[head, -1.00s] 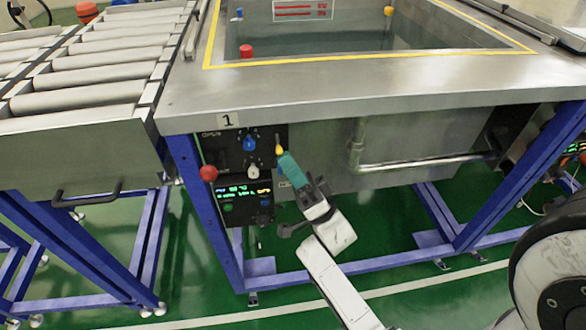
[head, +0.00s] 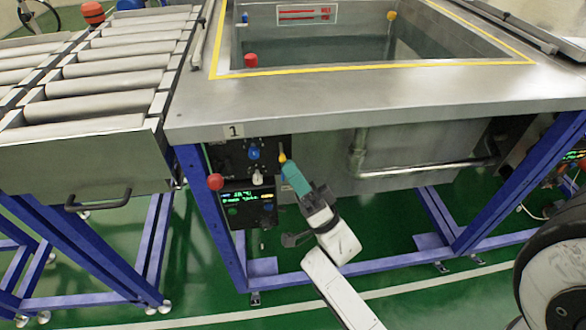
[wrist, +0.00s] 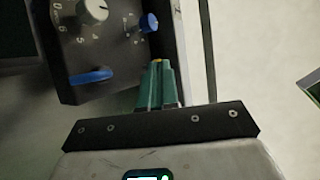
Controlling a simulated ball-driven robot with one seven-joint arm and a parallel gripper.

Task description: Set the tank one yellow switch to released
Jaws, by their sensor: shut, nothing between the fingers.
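The yellow switch (head: 282,158) is a small lever at the right edge of the black control panel (head: 228,158), under the rim of the tank marked 1. My gripper (head: 287,166) has teal fingers that are shut, with nothing between them. Their tips are right at the yellow switch, pointing up and left toward it.
A blue knob (head: 254,154), a white knob (head: 257,179) and a red button (head: 215,182) are close by on the panel. A lit display (head: 240,197) is below. The steel tank rim (head: 390,95) overhangs above, and a pipe (head: 400,172) runs to the right.

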